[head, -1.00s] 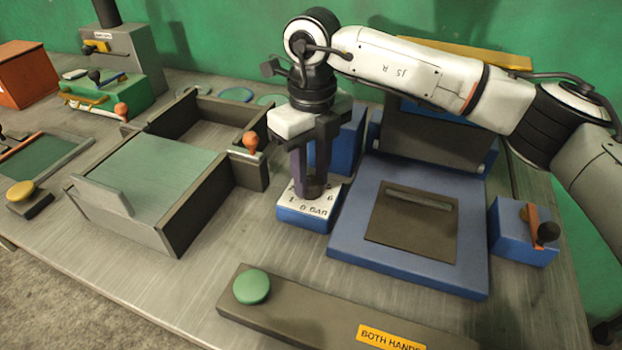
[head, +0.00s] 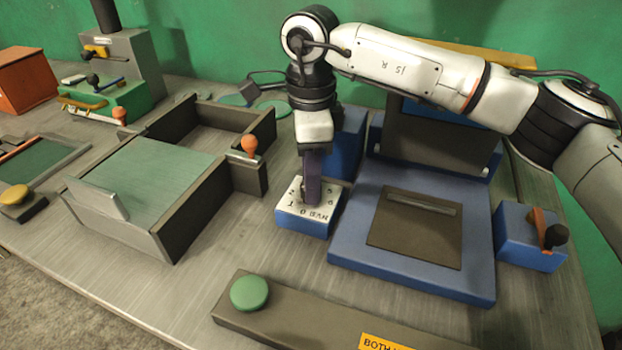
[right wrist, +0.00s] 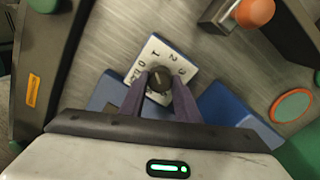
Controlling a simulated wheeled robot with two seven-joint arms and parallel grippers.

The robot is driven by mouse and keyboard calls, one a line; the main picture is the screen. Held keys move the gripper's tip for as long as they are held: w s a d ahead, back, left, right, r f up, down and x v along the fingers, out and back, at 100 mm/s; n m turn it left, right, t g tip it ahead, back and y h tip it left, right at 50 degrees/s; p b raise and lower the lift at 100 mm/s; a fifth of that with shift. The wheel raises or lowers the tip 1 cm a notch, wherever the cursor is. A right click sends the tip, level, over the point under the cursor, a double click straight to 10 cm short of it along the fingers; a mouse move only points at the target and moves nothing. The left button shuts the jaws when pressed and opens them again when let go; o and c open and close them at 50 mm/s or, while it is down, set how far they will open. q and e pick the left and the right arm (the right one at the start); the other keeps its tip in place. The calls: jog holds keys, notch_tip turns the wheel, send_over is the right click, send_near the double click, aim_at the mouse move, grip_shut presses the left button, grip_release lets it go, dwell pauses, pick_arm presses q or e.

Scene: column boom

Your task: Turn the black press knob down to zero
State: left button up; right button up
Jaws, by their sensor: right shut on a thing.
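The black press knob (right wrist: 159,78) sits in the middle of a white dial plate on a blue box (head: 303,222). Digits and lettering are printed around it. My right gripper (head: 312,196) points straight down over the dial and is shut on the knob. In the right wrist view its two dark fingers (right wrist: 160,88) lie on either side of the knob. In the head view the fingers mostly hide the knob. The knob's exact pointer reading is too small to tell. My left gripper is in neither view.
The blue press base (head: 345,252) stands right of the dial, and a blue block (head: 345,150) close behind. A grey guard frame with an orange-knobbed lever (head: 249,145) is to the left. A dark bar with a green button (head: 249,293) lies in front.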

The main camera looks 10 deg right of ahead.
jog(key=n, duration=0.3)
jog(key=shift+w+r+n, duration=0.1)
jog(key=shift+r+n, duration=0.05)
jog(key=shift+n, duration=1.95)
jog(key=o, duration=1)
jog(key=shift+o, duration=0.2)
notch_tip(320, 180, up, 10)
